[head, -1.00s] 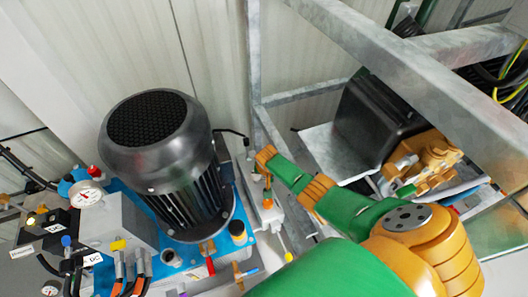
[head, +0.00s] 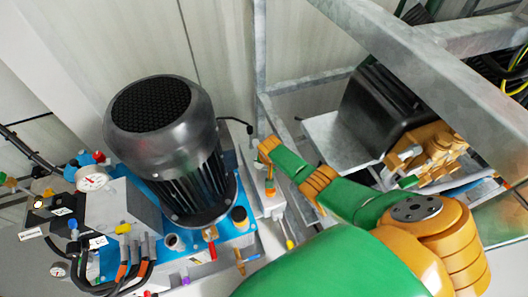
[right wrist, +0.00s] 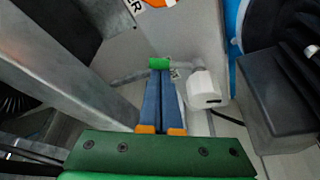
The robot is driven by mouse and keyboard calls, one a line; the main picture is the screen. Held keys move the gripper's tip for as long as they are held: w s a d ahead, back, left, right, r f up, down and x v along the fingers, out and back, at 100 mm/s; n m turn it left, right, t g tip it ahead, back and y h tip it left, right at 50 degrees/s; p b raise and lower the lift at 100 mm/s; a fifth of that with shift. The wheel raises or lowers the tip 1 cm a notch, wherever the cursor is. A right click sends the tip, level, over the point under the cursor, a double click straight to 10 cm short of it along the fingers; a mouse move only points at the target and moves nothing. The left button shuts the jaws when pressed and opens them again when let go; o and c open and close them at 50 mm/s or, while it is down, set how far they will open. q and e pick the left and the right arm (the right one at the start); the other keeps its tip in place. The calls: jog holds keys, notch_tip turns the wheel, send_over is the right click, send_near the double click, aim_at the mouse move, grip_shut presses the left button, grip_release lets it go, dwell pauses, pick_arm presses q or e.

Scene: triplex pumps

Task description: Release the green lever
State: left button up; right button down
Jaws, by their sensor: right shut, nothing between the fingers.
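A small green piece (right wrist: 159,62), likely the green lever's handle, lies right at the tips of my right gripper in the right wrist view. My right gripper (right wrist: 161,76) has two long blue fingers with orange bases; they lie together, shut with nothing between them. I cannot tell whether the tips touch the green piece. In the head view my green and orange right arm crosses from the lower right towards the middle, and its fingers are hidden. I cannot make out the green lever there. My left gripper is not in view.
A large black motor (head: 160,120) stands on a blue base left of my arm, beside a gauge (head: 92,178) and hoses. A galvanized frame (head: 425,75) and a black motor with a brass pump (head: 430,155) are at the right. A white box (right wrist: 205,88) sits right of the fingers.

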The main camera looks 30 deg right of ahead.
jog(key=p+v, duration=0.5)
jog(key=v, duration=0.1)
jog(key=shift+r, duration=0.15)
jog(key=shift+s+a+r+p, duration=0.15)
jog(key=shift+s+r+p, duration=0.05)
jog(key=shift+r+p, duration=0.2)
jog(key=shift+f, duration=0.1)
